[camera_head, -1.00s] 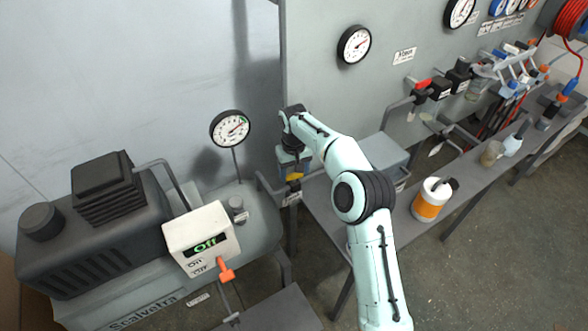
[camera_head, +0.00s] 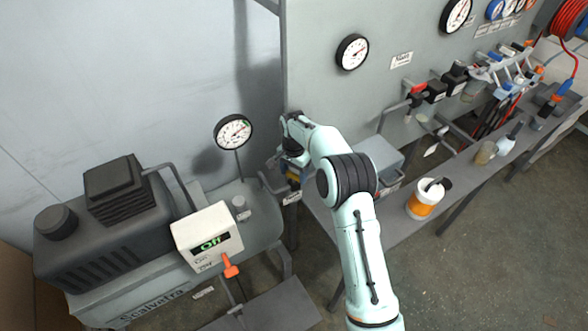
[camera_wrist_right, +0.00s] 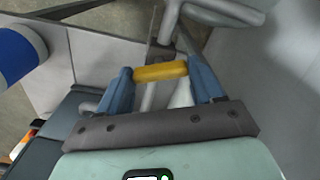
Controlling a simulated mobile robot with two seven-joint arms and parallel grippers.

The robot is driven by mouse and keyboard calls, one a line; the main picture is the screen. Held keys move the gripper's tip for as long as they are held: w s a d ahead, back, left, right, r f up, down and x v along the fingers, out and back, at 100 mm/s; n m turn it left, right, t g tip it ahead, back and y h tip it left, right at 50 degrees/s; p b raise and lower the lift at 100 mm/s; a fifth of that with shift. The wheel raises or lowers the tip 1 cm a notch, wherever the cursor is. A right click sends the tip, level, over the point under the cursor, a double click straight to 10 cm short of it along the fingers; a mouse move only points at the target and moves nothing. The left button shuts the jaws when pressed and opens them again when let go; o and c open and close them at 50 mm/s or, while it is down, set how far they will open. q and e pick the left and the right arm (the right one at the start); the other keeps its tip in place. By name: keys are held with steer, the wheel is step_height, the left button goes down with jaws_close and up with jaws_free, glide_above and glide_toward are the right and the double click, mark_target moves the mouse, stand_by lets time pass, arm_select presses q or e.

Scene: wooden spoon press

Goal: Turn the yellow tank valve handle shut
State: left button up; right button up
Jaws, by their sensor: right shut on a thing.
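The yellow tank valve handle (camera_wrist_right: 160,71) is a short bar on a grey pipe beside the tank. In the right wrist view it lies crosswise between the two blue fingers of my right gripper (camera_wrist_right: 158,85), which are shut on it near their tips. In the head view my right gripper (camera_head: 292,176) is at the pipe to the right of the grey tank (camera_head: 262,222), and it mostly hides the handle. My left gripper is in neither view.
The compressor's control box (camera_head: 207,237) reads "Off" and has an orange lever (camera_head: 230,266). A round gauge (camera_head: 233,132) stands above the tank. A bench (camera_head: 398,226) on the right carries a white and orange container (camera_head: 425,201). A wall panel stands close behind the gripper.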

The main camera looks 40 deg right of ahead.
mark_target(294, 174)
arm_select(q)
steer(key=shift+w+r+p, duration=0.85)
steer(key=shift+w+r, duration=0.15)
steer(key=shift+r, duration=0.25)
arm_select(e)
steer(key=m, duration=0.4)
steer(key=shift+m, duration=0.4)
steer(key=o, duration=1.1)
steer(key=shift+c, duration=0.2)
steer(key=shift+r, duration=0.1)
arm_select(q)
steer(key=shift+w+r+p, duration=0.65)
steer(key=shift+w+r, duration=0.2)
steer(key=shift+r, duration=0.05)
arm_select(e)
step_height(294, 174, up, 13)
